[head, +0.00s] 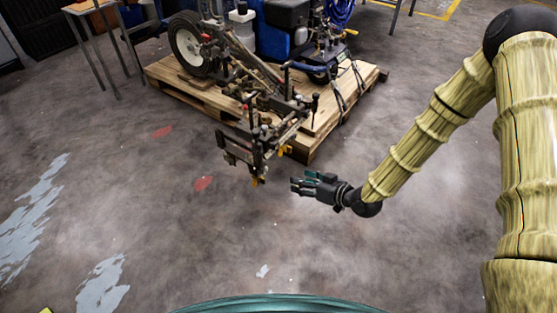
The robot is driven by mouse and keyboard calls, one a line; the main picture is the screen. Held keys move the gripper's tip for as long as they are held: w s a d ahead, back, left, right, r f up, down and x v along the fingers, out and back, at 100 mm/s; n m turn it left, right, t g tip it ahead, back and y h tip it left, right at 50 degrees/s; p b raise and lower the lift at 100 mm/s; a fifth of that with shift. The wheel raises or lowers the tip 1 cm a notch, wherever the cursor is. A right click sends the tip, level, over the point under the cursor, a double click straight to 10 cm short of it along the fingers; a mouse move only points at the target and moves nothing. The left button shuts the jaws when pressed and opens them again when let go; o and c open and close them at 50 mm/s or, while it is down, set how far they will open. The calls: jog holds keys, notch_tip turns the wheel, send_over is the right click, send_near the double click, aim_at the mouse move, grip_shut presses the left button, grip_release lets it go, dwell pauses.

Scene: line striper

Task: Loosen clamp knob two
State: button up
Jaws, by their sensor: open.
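The line striper (262,75) stands on a wooden pallet (330,118) in the upper middle of the head view. Its front bracket assembly (243,148) reaches out past the pallet edge, with rods, small knobs and yellow-orange parts on it. I cannot tell which of the small knobs is clamp knob two. My gripper (296,185) is open and empty, to the right of the bracket's lower end and apart from it in the picture. Its fingers point left, towards the bracket. How far it is from the bracket in depth is unclear.
A metal-legged table (92,8) stands at the upper left. The concrete floor (200,240) is open in front and to the left, with pale worn patches (35,215) and red marks (203,183).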

aim_at(277, 147)
jog(key=w+n+t+y+b, duration=0.2)
jog(key=w+n+y+b, duration=0.3)
jog(key=w+b, duration=0.5)
jog(key=b+x, duration=0.4)
jog(key=x, duration=0.1)
jog(key=b+x, duration=0.1)
jog(key=x, duration=0.2)
jog(key=shift+s+a+b, duration=0.3)
jog(key=shift+a+b, duration=0.05)
jog(key=shift+b, duration=0.05)
jog(key=shift+w+a+r, duration=0.1)
jog(key=shift+w+a, duration=0.35)
jog(key=shift+a, duration=0.1)
jog(key=c, duration=1)
